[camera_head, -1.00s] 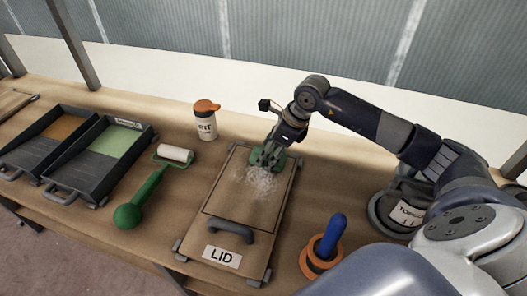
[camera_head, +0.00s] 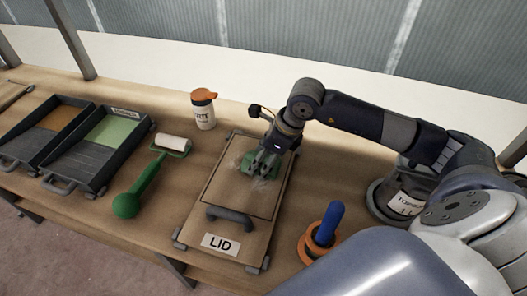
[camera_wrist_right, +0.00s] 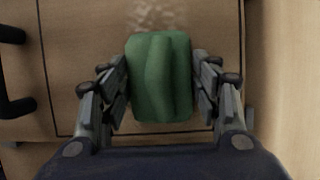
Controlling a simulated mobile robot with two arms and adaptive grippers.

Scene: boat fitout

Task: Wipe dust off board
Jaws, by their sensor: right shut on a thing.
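The board is a wooden panel (camera_head: 212,226) with a dark outline, a dark handle and a label reading LID, lying on the bench. My right gripper (camera_head: 262,163) is shut on a green cloth or sponge (camera_wrist_right: 160,78) and holds it at the board's upper middle. In the wrist view the gripper's fingers (camera_wrist_right: 160,85) press the green piece from both sides. Pale dust (camera_wrist_right: 157,14) shows on the board beyond the green piece, and a faint patch (camera_head: 238,160) shows around the gripper in the head view. My left gripper is not in view.
A green-handled roller (camera_head: 150,175) and two dark trays (camera_head: 75,172) lie to the left. An orange-capped bottle (camera_head: 204,112) stands behind the board. A blue-handled tool in an orange ring (camera_head: 322,232) and a labelled can (camera_head: 405,203) stand to the right.

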